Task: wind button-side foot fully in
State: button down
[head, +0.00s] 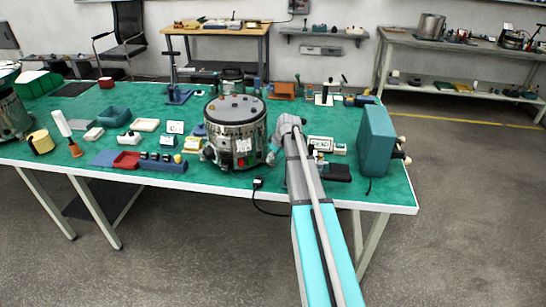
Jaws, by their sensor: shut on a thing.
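The fountain base (236,130) is a round metal drum with a dark top, standing on the green table. A red button (241,162) and a white label show low on its front. A rounded foot (208,153) shows at its lower left. My gripper (273,154) is at the drum's lower right side, near the button, shut on the button-side foot. My gripper largely hides that foot, so how far it is wound in cannot be seen.
A teal box (376,141) stands right of my arm. A small white display (320,144) and a black block (337,172) lie beside the arm.

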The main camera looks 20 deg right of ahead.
jog(key=shift+n, duration=0.5)
jog(key=n+g+y, duration=0.1)
jog(key=n, duration=0.2)
jog(key=shift+w+d+n, duration=0.1)
jog(key=shift+n, duration=0.3)
jog(key=n+g+y, duration=0.1)
jog(key=n, duration=0.2)
jog(key=shift+w+n, duration=0.1)
jog(key=shift+n, duration=0.2)
jog(key=n+g, duration=0.1)
jog(key=n, duration=0.2)
jog(key=shift+g, duration=0.4)
jog(key=shift+n+g, duration=0.7)
jog(key=shift+n, duration=1.1)
jog(key=shift+c, duration=1.7)
grip_release()
